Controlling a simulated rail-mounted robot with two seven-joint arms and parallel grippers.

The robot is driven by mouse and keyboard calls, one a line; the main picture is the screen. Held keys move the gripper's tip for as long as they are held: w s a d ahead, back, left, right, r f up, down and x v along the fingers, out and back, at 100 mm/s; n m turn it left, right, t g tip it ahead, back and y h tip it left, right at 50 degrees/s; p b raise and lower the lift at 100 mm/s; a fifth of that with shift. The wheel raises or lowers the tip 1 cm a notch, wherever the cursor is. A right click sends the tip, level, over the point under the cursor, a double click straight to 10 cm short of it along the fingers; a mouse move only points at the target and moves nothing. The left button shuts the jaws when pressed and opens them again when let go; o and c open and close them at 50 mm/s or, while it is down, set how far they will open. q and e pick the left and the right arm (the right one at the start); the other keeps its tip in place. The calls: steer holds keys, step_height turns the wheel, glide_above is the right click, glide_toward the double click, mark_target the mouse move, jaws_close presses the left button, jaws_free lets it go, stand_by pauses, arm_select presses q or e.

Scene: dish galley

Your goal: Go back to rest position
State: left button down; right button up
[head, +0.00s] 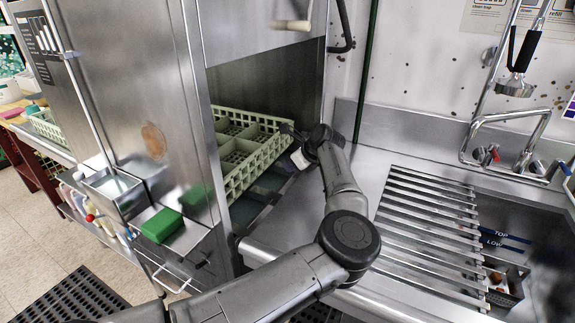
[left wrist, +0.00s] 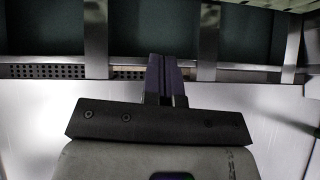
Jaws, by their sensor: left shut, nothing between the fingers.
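My left arm comes in from the lower left and reaches to the open side of the dish machine. My left gripper (head: 288,130) is by the right corner of a pale green dish rack (head: 236,185), which stands inside the machine. I cannot tell from the head view whether the fingertips touch the rack. In the left wrist view the two fingers (left wrist: 165,75) are together with nothing between them, in front of metal bars and dark gaps. My right gripper is not in either view.
The dish machine (head: 150,90) has a raised door with a handle (head: 291,26) above the opening. A green sponge (head: 161,226) lies on a side shelf. A slatted metal rack (head: 425,225) spans part of the sink at right, below a faucet (head: 510,125). Bare steel counter lies beside my forearm.

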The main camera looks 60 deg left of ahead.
arm_select(q)
steer(key=p+v, duration=0.2)
steer(key=v, duration=0.7)
steer(key=shift+w+a+r+p, duration=0.15)
steer(key=shift+a+r+p, duration=0.1)
steer(key=shift+a+p, duration=0.15)
stand_by(0.4)
